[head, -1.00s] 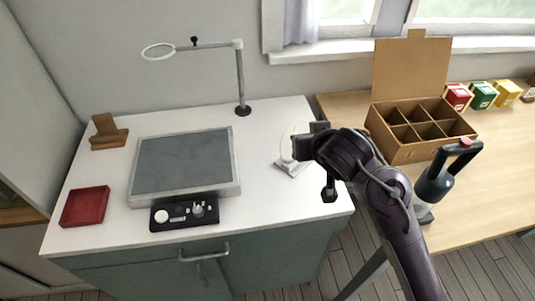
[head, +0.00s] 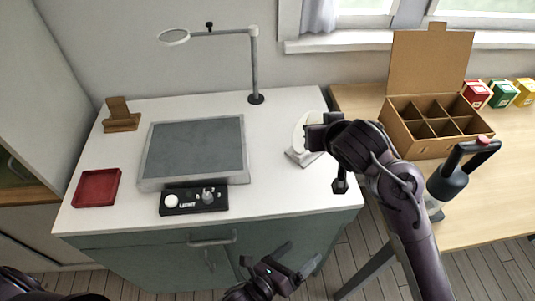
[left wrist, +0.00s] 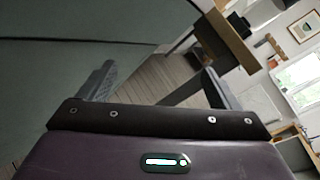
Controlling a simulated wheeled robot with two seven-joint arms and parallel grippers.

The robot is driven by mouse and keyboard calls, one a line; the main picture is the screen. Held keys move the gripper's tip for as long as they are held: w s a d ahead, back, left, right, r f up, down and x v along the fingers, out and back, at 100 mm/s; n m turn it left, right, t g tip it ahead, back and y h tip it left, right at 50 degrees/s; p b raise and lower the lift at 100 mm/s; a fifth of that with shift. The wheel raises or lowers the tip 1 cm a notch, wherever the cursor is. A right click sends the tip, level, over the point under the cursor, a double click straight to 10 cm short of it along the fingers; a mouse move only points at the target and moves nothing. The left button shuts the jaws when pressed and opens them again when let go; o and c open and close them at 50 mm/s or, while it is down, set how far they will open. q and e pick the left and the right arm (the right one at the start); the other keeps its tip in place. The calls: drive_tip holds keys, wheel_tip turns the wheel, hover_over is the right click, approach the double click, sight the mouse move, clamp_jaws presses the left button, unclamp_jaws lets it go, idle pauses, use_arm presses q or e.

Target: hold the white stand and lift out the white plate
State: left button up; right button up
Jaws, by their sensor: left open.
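The white stand (head: 297,157) is near the right end of the white cabinet top in the head view. The white plate (head: 299,130) is upright in it, partly hidden by my right gripper (head: 322,137). That gripper is right beside the plate; whether its jaws grip it cannot be made out. My left gripper (head: 297,257) is low in front of the cabinet, below the top's front edge and well apart from the stand. Its fingers are apart and empty, as the left wrist view (left wrist: 160,78) also shows.
On the cabinet top are a grey mat (head: 195,145), a black tray (head: 180,210) with small items, a red tray (head: 97,188), a wooden holder (head: 121,115) and a ring lamp (head: 254,70).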

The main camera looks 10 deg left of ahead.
use_arm(q)
drive_tip(key=w+d+r+m+g+h, duration=0.2)
drive_tip(key=r+m+g, duration=0.2)
drive_tip(key=r+m, duration=0.25)
drive_tip(key=w+d+r+m+g+h, duration=0.25)
drive_tip(key=r+m+g, duration=0.2)
drive_tip(key=m, duration=0.25)
drive_tip(key=n+t+y, duration=0.4)
drive_tip(key=n, duration=0.1)
approach(299, 147)
drive_tip(key=shift+m+g, duration=0.25)
drive_tip(key=s+d+f, duration=0.2)
drive_tip(key=d, duration=0.1)
drive_tip(key=shift+s+d, duration=0.15)
drive_tip(key=shift+s, duration=0.2)
drive_tip(key=w+a+n+t, duration=0.1)
drive_tip(key=w+a+n+y, duration=0.1)
drive_tip(key=a, duration=0.1)
drive_tip(key=shift+w+a+r+n+t, duration=0.25)
drive_tip(key=shift+w+n+t, duration=0.1)
drive_tip(key=shift+n+t, duration=0.05)
drive_tip(key=shift+w+d, duration=0.1)
drive_tip(key=shift+w, duration=0.15)
drive_tip(key=x, duration=1.1)
drive_tip(key=shift+w+d+f, duration=0.1)
drive_tip(key=shift+f, duration=0.15)
drive_tip(key=shift+c, duration=0.2)
drive_tip(key=c, duration=1.1)
